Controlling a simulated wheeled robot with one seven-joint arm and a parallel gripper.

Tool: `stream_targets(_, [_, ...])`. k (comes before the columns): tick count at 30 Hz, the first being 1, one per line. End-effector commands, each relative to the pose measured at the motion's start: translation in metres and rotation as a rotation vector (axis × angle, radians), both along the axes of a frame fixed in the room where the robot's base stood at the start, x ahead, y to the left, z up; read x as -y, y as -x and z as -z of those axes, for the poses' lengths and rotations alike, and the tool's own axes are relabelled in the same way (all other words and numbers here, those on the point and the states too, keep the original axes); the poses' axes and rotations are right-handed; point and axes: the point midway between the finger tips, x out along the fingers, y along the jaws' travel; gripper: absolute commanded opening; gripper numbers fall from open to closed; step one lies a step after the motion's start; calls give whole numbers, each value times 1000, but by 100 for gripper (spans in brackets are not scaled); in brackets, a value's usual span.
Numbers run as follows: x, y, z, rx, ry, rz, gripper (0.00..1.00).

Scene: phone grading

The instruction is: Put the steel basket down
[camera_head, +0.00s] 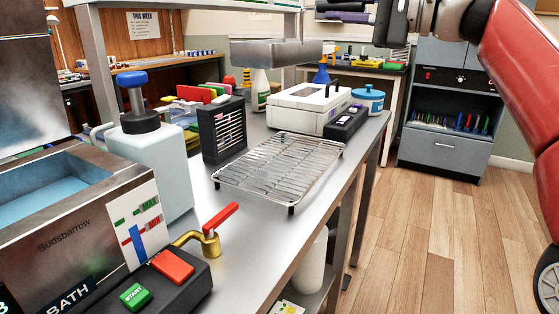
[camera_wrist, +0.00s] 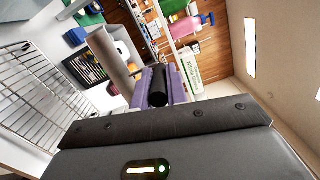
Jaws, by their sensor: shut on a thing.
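The steel basket (camera_head: 275,53) is a grey metal box shape held in the air, in front of the shelf frame in the head view. In the wrist view what seems to be the basket (camera_wrist: 108,62) shows as a narrow grey-brown shape. My gripper (camera_head: 345,13) is at the top of the head view, to the basket's right. In the wrist view my gripper (camera_wrist: 165,86) is shut around a dark handle. An empty wire rack (camera_head: 282,170) stands on the bench, below the basket in the picture. The basket's inside is not visible.
The steel bath (camera_head: 75,225) is at the left, with a white jug (camera_head: 155,165) beside it. A black vented box (camera_head: 222,132), a white device (camera_head: 308,108) and a blue-lidded tub (camera_head: 367,100) stand around the rack's back. A red-handled valve (camera_head: 212,235) is in front. The rack top is clear.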

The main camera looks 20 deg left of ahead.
Motion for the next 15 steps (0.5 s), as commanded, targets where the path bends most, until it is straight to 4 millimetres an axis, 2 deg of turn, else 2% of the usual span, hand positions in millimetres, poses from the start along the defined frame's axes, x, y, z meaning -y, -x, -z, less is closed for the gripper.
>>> stream_targets(3, [-2,22,-8,2,-1,-60,0])
stream_targets(8, [-3,35,-4,-1,-1,-98,0])
stream_targets(11, [-3,36,16,-2,1,-100,0])
stream_targets(15, [-3,36,56,-4,1,-98,0])
